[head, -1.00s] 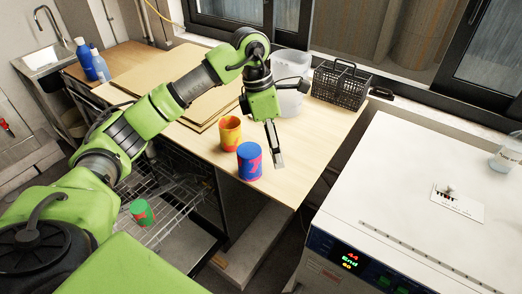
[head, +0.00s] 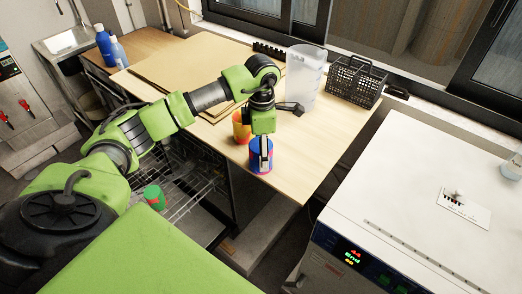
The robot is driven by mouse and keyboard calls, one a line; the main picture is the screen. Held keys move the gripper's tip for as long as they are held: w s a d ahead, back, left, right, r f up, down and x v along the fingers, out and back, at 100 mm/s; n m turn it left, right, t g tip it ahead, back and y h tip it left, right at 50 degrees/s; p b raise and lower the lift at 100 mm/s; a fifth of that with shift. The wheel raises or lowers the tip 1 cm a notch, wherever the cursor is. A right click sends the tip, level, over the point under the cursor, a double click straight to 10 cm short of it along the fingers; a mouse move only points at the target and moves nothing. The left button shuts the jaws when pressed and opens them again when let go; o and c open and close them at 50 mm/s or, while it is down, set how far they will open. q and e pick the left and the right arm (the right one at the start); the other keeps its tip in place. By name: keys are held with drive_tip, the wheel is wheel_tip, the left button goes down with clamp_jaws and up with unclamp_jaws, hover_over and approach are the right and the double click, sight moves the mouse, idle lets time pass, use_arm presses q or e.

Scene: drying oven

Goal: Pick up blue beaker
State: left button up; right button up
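The blue beaker (head: 255,168), with a red pattern, stands upright near the front edge of the wooden counter (head: 290,185). My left gripper (head: 262,158) points down at the beaker, and its fingers overlap the beaker's upper part in the picture. The fingers are seen nearly edge-on, so I cannot tell how wide they are or whether they touch the beaker. A yellow-orange beaker (head: 239,132) stands just behind and left, partly hidden by my arm. My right gripper is not in view.
A green beaker (head: 154,196) sits in the open wire rack (head: 190,205) below the counter. A clear container (head: 305,78) and black wire basket (head: 355,82) stand at the back. The white oven (head: 430,190) is at right, past a gap.

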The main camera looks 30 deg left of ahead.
use_arm(q)
drive_tip(key=shift+a+f+p, duration=0.1)
drive_tip(key=shift+f+p, duration=0.45)
drive_tip(key=shift+f, duration=1.25)
drive_tip(key=c, duration=1.1)
drive_tip(key=shift+o, duration=0.2)
drive_tip(key=shift+r, duration=0.1)
